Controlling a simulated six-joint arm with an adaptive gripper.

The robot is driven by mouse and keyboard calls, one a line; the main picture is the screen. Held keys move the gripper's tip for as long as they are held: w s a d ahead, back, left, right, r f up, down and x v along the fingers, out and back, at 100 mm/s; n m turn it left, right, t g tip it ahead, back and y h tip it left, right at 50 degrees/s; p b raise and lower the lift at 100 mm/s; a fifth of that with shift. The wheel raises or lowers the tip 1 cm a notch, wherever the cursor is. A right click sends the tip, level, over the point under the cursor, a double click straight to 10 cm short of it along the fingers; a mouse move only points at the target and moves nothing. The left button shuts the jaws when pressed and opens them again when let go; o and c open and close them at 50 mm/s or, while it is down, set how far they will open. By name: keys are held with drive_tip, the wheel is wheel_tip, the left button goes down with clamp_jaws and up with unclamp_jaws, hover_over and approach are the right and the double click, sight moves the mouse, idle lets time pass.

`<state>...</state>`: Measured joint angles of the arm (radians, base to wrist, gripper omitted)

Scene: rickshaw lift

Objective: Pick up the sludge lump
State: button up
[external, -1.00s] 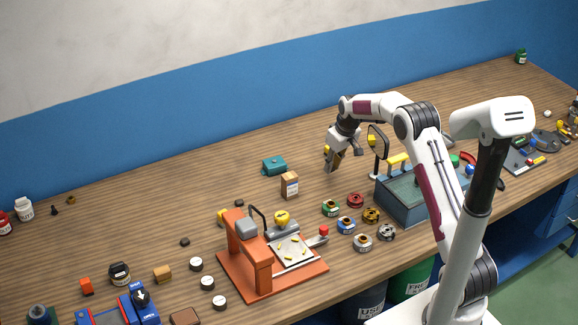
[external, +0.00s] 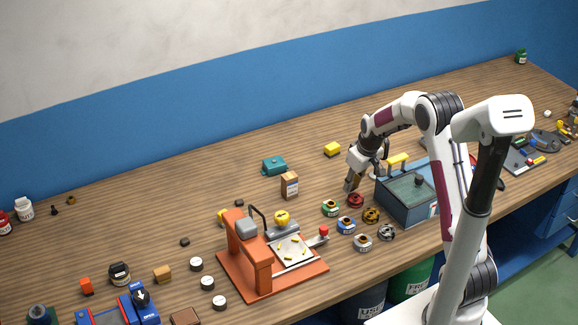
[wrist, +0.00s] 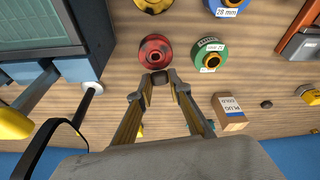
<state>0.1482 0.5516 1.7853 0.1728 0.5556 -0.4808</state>
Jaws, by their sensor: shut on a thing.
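My gripper (wrist: 163,82) is shut on a small dark brown lump, which I take to be the sludge lump (wrist: 160,77); it shows between the fingertips in the wrist view. In the external view my gripper (external: 351,187) points down left of the blue-grey glass-topped box, behind the red spool. The lump is too small to make out there, and I cannot tell its exact height above the table.
The red spool (wrist: 155,51) and green spool (wrist: 209,54) are just beyond the fingertips. The blue-grey box (external: 407,195) and a lamp-like stand (wrist: 88,92) are close by. A plug carton (external: 289,185) and yellow block (external: 332,149) stand left. Bare wood lies behind.

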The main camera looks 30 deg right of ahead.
drive_tip(key=shift+s, duration=1.55)
drive_tip(key=shift+s+a+r, duration=0.35)
drive_tip(key=shift+s+a, duration=0.15)
drive_tip(key=shift+a, duration=0.05)
drive_tip(key=shift+s+a+r+m+h, duration=0.1)
drive_tip(key=shift+s+a+r+m, duration=0.3)
drive_tip(key=shift+s+a, duration=0.55)
drive_tip(key=shift+s+a+r+m+h, duration=0.1)
drive_tip(key=shift+s+a+r+m, duration=0.25)
drive_tip(key=shift+s+a+r, duration=0.55)
drive_tip(key=shift+s+a+r+m+h, duration=0.1)
drive_tip(key=shift+s+a+m, duration=0.4)
drive_tip(key=shift+s, duration=0.75)
